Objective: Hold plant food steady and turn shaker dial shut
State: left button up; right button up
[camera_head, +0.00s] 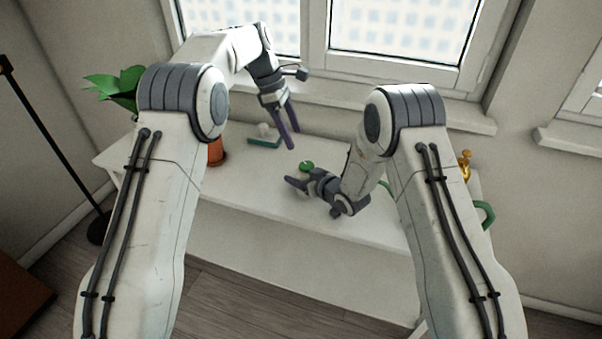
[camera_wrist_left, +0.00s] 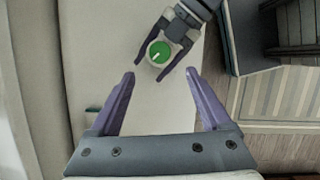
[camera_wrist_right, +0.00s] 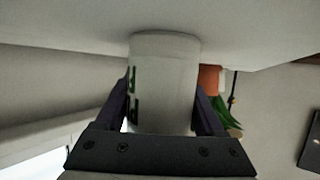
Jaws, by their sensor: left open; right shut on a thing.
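The plant food shaker is a white container (camera_wrist_right: 165,80) with dark green marks on its side. Its round green dial (camera_wrist_left: 159,52) has a white pointer line and faces up; the dial also shows in the head view (camera_head: 306,164). My right gripper (camera_head: 297,186) is shut around the container's sides, and the container stands upright on the white table. My left gripper (camera_head: 291,139) is open and empty, above the table and apart from the dial. In the left wrist view, its fingertips (camera_wrist_left: 160,73) point toward the dial, with the right gripper around the container.
A potted plant (camera_head: 216,151) in a terracotta pot stands at the table's left. A teal and white item (camera_head: 264,141) lies near the back edge. A brass item (camera_head: 465,165) and a green handle (camera_head: 484,215) are at the right. The table's front strip is clear.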

pick_arm(q)
jog(key=m, duration=0.1)
jog(key=m+t+y, duration=0.5)
jog(key=m, duration=0.7)
send_near(307, 165)
jog(key=x, duration=0.7)
jog(key=shift+w+a+f, duration=0.1)
jog(key=shift+w+f, duration=0.1)
jog(key=shift+f, duration=0.1)
jog(key=shift+c, duration=0.3)
grip_shut()
jog(key=shift+m+h, duration=0.4)
jog(key=shift+m, duration=0.4)
jog(key=shift+o, duration=0.3)
grip_release()
